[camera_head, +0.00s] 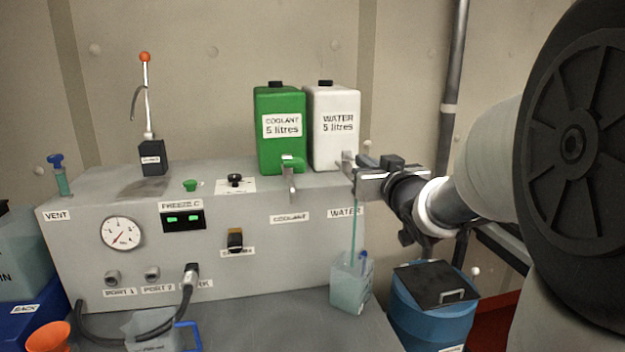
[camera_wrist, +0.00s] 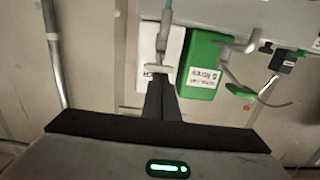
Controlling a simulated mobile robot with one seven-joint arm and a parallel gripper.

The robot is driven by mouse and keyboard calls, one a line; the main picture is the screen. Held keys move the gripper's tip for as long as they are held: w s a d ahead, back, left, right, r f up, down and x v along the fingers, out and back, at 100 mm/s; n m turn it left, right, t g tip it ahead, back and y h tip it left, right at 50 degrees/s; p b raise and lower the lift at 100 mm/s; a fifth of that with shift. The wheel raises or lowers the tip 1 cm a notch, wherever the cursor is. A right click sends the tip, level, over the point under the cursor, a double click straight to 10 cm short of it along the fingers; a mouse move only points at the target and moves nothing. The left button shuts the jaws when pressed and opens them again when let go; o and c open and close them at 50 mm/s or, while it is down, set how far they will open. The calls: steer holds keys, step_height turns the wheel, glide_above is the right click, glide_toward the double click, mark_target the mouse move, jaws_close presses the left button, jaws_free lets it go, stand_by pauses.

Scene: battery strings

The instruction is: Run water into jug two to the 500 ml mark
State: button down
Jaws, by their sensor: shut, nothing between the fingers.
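The white water tank (camera_head: 334,125), marked WATER 5 litres, stands on the console and also shows in the wrist view (camera_wrist: 147,85). A thin bluish stream (camera_head: 354,230) runs from its tap (camera_head: 348,164) down into a clear jug with a blue handle (camera_head: 350,288). The jug holds bluish liquid; its level against any mark cannot be read, and no number shows on it. My gripper (camera_head: 357,180) is shut and empty, at the water tap. In the wrist view my fingertips (camera_wrist: 160,78) are together close to the tap lever (camera_wrist: 158,68); whether they touch is unclear.
The green coolant tank (camera_head: 280,150) and its tap (camera_head: 291,175) stand left of the water tank. A blue bin with a dark lid (camera_head: 432,325) is right of the jug. Another blue-handled jug (camera_head: 155,338) sits front left beside a black hose (camera_head: 120,338).

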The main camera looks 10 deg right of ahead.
step_height(320, 180, down, 4)
steer(key=t+b, duration=0.2)
steer(key=b, duration=0.9)
steer(key=shift+s+r+t+b, duration=0.1)
steer(key=shift+t+b, duration=0.25)
steer(key=shift+t, duration=0.05)
steer(key=shift+r, duration=0.15)
steer(key=shift+f, duration=0.3)
stand_by(1.6)
